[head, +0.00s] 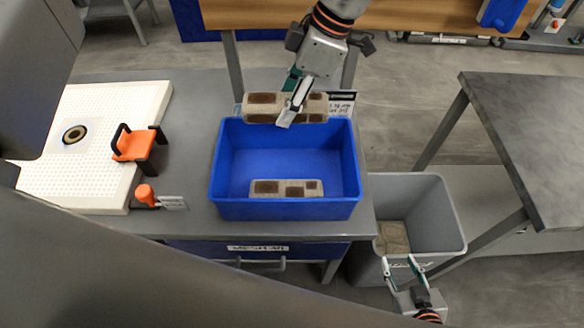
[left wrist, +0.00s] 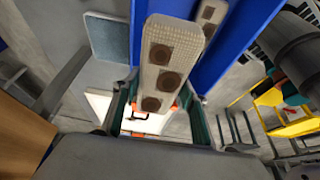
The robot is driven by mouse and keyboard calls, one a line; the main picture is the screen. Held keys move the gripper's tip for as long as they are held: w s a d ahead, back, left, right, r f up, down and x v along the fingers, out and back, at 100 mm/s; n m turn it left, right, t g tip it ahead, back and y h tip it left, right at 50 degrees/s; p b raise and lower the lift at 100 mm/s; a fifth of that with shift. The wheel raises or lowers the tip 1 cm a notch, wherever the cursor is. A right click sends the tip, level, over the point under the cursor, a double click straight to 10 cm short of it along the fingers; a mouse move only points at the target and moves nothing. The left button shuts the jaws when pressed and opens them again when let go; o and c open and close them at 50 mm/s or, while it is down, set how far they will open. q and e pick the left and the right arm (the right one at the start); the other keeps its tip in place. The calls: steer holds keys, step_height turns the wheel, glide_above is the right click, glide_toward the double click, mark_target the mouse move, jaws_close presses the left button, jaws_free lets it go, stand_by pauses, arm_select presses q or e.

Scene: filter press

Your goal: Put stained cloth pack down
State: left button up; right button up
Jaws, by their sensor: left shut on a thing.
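My left gripper (head: 291,101) is shut on a beige cloth pack (head: 259,108) with dark brown stains. The pack appears over the far rim of the blue bin (head: 215,178). In the left wrist view the pack (left wrist: 174,28) stands out lengthwise between the fingers (left wrist: 160,118). A second stained pack (head: 286,188) lies inside the blue bin near its front wall; it partly shows in the left wrist view (left wrist: 209,14). My right gripper (head: 403,268) is open and empty at the front of the grey bin (head: 440,215).
A beige cloth (head: 392,238) lies in the grey bin. A white perforated board (head: 100,185) with an orange and black tool (head: 133,145) is left of the blue bin. A label card (head: 342,103) stands behind the bin. A dark table (head: 530,130) is at right.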

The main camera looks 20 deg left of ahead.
arm_select(q)
glide_above(283, 167)
steer(key=d, duration=0.1)
steer(key=f, duration=1.4)
steer(key=shift+w+d+f, duration=0.15)
steer(key=shift+w, duration=0.05)
steer(key=shift+f, duration=2.1)
steer(key=shift+f, duration=0.1)
steer(key=o, duration=0.9)
